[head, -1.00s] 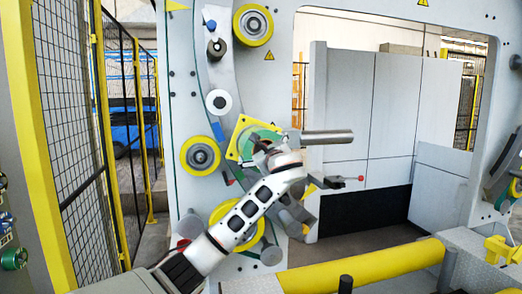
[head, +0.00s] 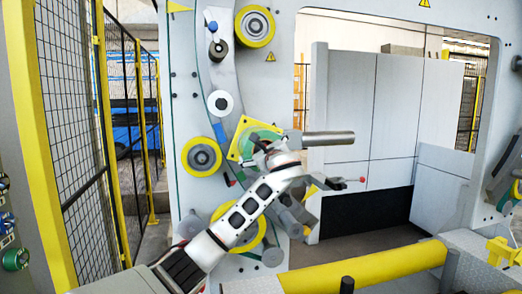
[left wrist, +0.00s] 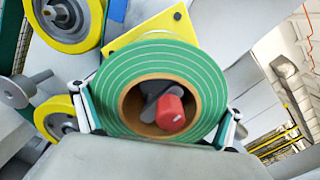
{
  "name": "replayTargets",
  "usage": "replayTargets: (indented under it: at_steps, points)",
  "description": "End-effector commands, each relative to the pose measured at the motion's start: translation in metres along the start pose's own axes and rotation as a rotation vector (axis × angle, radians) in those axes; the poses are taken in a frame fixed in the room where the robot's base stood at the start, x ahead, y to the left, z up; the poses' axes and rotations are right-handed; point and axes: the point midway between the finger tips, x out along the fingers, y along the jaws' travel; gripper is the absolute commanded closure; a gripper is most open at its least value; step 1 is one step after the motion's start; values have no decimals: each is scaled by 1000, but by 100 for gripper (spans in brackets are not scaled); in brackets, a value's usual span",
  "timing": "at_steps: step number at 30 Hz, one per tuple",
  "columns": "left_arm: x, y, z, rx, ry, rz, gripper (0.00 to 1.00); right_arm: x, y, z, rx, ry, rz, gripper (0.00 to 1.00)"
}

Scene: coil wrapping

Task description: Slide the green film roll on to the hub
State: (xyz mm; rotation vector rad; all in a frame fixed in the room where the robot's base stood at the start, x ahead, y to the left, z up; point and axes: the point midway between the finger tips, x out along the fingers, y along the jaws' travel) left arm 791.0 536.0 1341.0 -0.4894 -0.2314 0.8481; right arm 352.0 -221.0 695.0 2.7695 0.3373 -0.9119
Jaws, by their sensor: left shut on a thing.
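The green film roll (left wrist: 160,60) fills the middle of the left wrist view, with a brown core. My left gripper (left wrist: 158,118) is shut on the roll, with a finger against each side of its rim. Inside the core shows the hub (left wrist: 152,90), grey with a red end (left wrist: 171,112), a little right of centre. How far the roll sits over the hub I cannot tell. In the head view the roll (head: 262,135) is partly hidden behind my left gripper (head: 264,148), in front of a yellow square plate (head: 234,153). My right gripper is out of view.
A thick grey bar (head: 328,138) sticks out to the right, close to the gripper. Yellow rollers (head: 201,157) are mounted left of and above the roll. A red-tipped lever (head: 361,180) is to the right. A yellow horizontal bar (head: 365,265) runs low in front.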

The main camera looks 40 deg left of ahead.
Motion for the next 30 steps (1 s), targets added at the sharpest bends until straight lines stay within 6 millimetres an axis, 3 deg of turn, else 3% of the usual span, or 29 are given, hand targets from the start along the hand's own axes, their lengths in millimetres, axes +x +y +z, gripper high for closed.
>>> replayTargets:
  at_steps: [30]
  points:
    - [19, -1, 4, -3, -6, -2, 59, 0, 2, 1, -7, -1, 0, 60]
